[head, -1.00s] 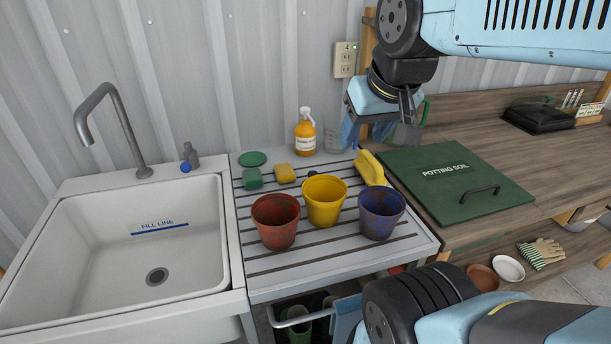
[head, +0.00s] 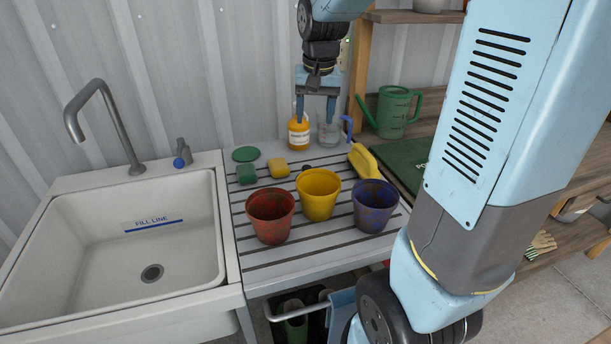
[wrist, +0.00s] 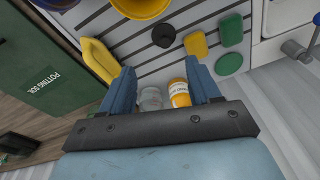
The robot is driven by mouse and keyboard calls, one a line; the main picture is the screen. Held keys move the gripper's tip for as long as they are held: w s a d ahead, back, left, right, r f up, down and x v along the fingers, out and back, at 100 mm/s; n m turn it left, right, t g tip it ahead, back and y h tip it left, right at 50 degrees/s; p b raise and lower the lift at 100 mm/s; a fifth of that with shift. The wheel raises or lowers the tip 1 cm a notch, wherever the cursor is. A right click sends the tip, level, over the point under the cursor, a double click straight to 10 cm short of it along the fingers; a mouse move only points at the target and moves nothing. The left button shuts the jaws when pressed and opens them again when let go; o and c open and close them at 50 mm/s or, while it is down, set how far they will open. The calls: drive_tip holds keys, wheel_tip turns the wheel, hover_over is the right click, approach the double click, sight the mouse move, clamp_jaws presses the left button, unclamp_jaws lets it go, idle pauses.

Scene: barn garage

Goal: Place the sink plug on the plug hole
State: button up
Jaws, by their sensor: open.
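The sink plug looks to be the small dark round piece (head: 306,169) on the slatted drainboard, between the yellow sponge and the yellow scoop, partly hidden behind the yellow pot. It also shows as a dark disc in the wrist view (wrist: 163,36), beyond my fingertips. The plug hole (head: 152,273) is a metal-rimmed drain in the floor of the white sink (head: 60,226), uncovered. My gripper (head: 315,116) is open and empty, pointing down near the back wall by the soap bottle and glass jar. In the wrist view my gripper (wrist: 160,72) has its fingers spread, apart from the plug.
Red (head: 270,216), yellow (head: 319,194) and blue (head: 374,206) pots stand along the drainboard's front. The orange soap bottle (head: 299,135) and glass jar (head: 329,132) stand behind. A yellow sponge (head: 278,168), green sponge (head: 246,174) and faucet (head: 104,120) lie left.

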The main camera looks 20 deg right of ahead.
drive_tip(key=m+g, duration=0.1)
hover_over(307, 166)
wheel_tip(307, 166, down, 7)
drive_tip(key=shift+g, duration=0.3)
drive_tip(key=f, duration=0.9)
drive_tip(key=shift+w+a, duration=0.1)
drive_tip(key=shift+a, duration=0.25)
drive_tip(key=shift+s+d+f, duration=0.15)
drive_tip(key=shift+f, duration=1.15)
drive_tip(key=shift+s+d+f, duration=0.1)
drive_tip(key=shift+d+f, duration=0.05)
drive_tip(key=shift+f, duration=1.15)
clamp_jaws()
